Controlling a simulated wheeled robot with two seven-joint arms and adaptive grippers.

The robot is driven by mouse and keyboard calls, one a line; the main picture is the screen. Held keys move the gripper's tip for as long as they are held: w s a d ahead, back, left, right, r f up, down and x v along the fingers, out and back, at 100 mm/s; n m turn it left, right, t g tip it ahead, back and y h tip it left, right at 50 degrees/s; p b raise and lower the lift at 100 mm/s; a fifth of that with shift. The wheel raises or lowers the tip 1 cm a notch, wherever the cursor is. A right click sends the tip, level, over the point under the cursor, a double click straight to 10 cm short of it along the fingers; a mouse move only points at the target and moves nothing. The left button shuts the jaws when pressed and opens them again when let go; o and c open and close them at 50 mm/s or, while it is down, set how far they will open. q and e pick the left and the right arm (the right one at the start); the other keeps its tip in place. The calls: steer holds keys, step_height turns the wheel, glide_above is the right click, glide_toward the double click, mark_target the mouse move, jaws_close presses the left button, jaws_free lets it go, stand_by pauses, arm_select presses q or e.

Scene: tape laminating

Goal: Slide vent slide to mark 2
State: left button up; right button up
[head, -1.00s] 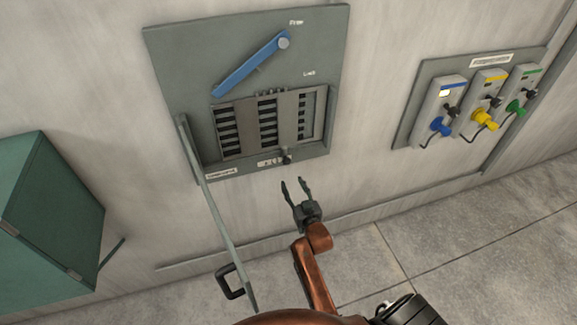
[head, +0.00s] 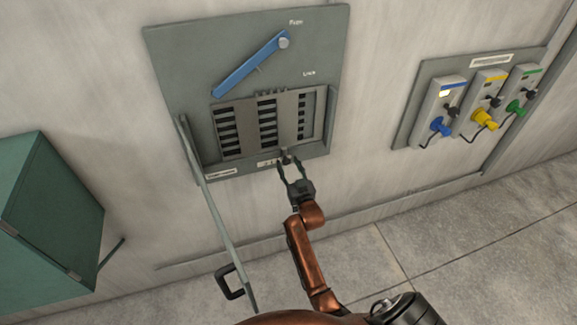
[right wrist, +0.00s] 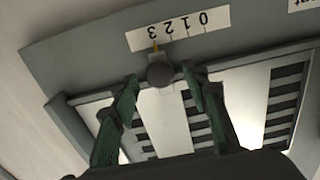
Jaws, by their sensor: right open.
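The vent slide is a grey slotted plate (head: 247,128) in the wall panel, with a small dark round knob (head: 286,158) at its lower edge. In the right wrist view the knob (right wrist: 160,74) sits below a white scale strip (right wrist: 178,30) that appears upside down with marks 0 to 3. A small yellow pointer (right wrist: 155,46) above the knob is close to mark 3. My right gripper (head: 291,170) is open, with its fingers on either side of the knob; contact cannot be told. My left gripper is not in view.
A blue lever (head: 250,65) is above the vent on the grey panel (head: 180,50). An open door with a black handle (head: 229,282) hangs at the panel's left. A green cabinet (head: 50,225) is at left, and a coloured-plug panel (head: 410,125) at right.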

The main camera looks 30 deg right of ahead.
jaws_close()
stand_by(0.3)
steer(key=shift+a, duration=0.1)
